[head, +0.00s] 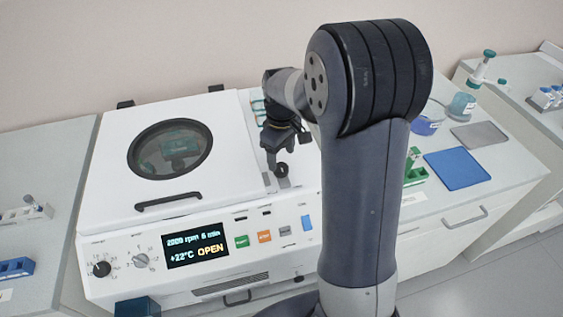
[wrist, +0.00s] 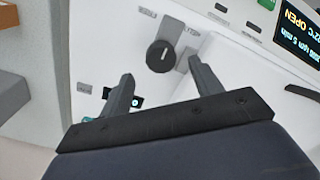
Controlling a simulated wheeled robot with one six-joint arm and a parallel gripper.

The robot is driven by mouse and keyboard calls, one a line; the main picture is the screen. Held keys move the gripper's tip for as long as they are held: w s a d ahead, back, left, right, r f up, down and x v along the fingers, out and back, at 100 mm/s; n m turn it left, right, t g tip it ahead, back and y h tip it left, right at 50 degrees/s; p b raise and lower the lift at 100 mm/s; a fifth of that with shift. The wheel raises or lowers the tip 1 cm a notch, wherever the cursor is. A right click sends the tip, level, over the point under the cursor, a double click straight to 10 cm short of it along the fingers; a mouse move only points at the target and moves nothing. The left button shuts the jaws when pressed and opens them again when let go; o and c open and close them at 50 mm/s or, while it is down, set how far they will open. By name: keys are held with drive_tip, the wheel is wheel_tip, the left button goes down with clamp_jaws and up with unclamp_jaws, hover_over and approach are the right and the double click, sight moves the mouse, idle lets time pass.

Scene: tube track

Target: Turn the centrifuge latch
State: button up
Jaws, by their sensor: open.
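The centrifuge (head: 100,205) is a white box with a flat lid (head: 235,150) that lies down. Its display (head: 197,246) reads OPEN. The latch is a round black knob (head: 281,170) to the right of the lid; it also shows in the wrist view (wrist: 160,56), with a short white mark on its face and small lettering beside it. My gripper (head: 282,150) is over the knob. In the wrist view my gripper (wrist: 161,70) is open and empty, with the knob ahead of and between its fingertips. I cannot tell whether either finger touches it.
A blue mat (head: 457,168), a grey tray (head: 479,134) and a green rack (head: 414,173) lie to the right. My arm hides part of the bench.

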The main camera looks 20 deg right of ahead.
sight(281, 167)
drive_tip(key=shift+f, duration=2.2)
drive_tip(key=shift+c, duration=0.2)
drive_tip(key=c, duration=0.9)
drive_tip(key=shift+c, duration=0.2)
